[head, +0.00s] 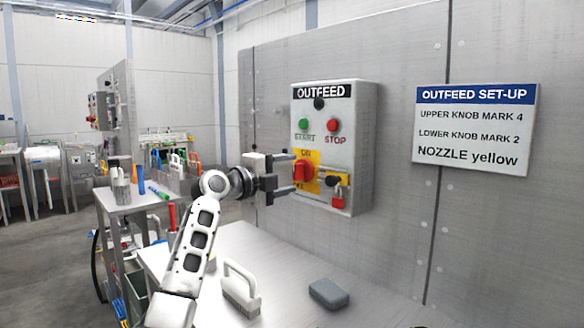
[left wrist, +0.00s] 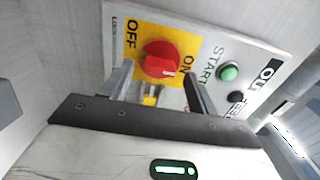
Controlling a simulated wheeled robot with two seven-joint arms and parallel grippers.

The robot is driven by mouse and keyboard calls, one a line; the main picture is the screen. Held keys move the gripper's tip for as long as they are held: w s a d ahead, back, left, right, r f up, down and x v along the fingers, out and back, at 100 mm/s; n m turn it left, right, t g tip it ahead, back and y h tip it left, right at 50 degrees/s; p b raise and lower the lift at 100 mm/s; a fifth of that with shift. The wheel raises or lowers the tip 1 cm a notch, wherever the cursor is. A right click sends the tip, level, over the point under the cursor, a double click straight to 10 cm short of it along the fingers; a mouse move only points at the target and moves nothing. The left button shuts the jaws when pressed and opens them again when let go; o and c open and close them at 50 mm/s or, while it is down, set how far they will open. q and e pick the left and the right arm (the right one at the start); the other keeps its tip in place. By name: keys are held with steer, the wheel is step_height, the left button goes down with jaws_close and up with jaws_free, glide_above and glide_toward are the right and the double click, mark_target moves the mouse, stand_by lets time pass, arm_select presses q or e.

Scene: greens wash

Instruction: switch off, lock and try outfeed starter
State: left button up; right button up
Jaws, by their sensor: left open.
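The grey OUTFEED starter box (head: 365,150) is on the wall panel. It carries a green START button (head: 303,123), a red STOP button (head: 333,125) and a red rotary knob (head: 303,172) on a yellow plate (head: 313,157). A red padlock (head: 338,203) hangs at the plate's lower right. My left gripper (head: 289,173) is open at the knob. In the left wrist view its fingers (left wrist: 160,88) stand either side of the knob (left wrist: 160,58), whose white mark points lower right, nearer ON than OFF. I cannot tell whether they touch it. My right gripper is not in view.
A sign reading OUTFEED SET-UP (head: 475,127) is on the wall to the right. Below the box, a bench (head: 290,282) holds a white-handled brush (head: 240,290) and a grey block (head: 328,293). Another cluttered table (head: 130,200) stands at the left.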

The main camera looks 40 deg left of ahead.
arm_select(q)
steer(key=shift+w, duration=1.05)
steer(key=c, duration=1)
